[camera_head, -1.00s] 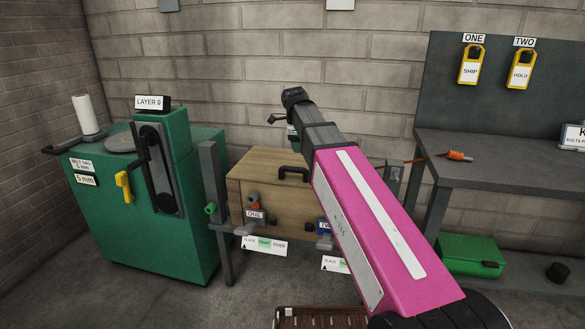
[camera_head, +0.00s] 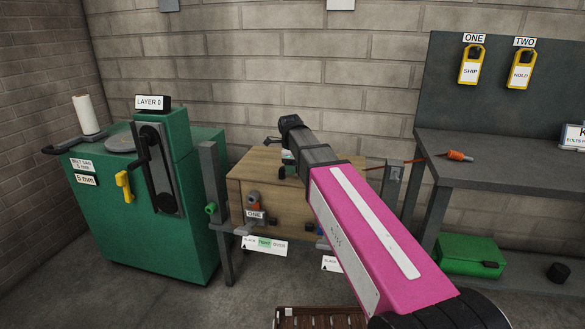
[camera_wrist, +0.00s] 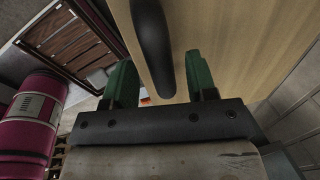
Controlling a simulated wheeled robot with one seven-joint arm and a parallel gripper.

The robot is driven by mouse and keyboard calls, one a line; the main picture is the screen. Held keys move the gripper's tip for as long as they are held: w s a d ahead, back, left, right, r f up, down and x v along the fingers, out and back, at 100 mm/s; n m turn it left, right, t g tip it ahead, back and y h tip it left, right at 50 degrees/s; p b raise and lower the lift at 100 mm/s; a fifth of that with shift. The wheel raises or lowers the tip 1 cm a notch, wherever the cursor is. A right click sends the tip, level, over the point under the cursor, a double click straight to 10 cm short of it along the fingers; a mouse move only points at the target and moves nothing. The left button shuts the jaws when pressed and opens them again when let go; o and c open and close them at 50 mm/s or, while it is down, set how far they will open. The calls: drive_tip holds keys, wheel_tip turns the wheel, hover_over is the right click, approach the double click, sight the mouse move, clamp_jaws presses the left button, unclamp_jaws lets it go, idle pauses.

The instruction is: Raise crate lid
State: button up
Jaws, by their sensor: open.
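The wooden crate (camera_head: 292,207) stands between grey posts against the brick wall. Its pale top, the lid (camera_head: 258,163), lies flat and looks closed. My gripper (camera_wrist: 160,80) is open, with its two green fingers pointing at the crate. In the wrist view a black handle (camera_wrist: 153,48) runs in between the fingers, with pale wood (camera_wrist: 215,45) behind it. I cannot tell whether the fingers touch the handle. In the head view my arm hides the crate's right side, and my gripper mostly covers the handle.
The green machine (camera_head: 190,235) with its crank stands left of the crate. A grey workbench (camera_head: 490,150) stands at right, with a green box (camera_head: 470,255) below. A brown slatted thing (camera_head: 320,318) lies in front.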

drive_tip(key=shift+f, duration=0.4)
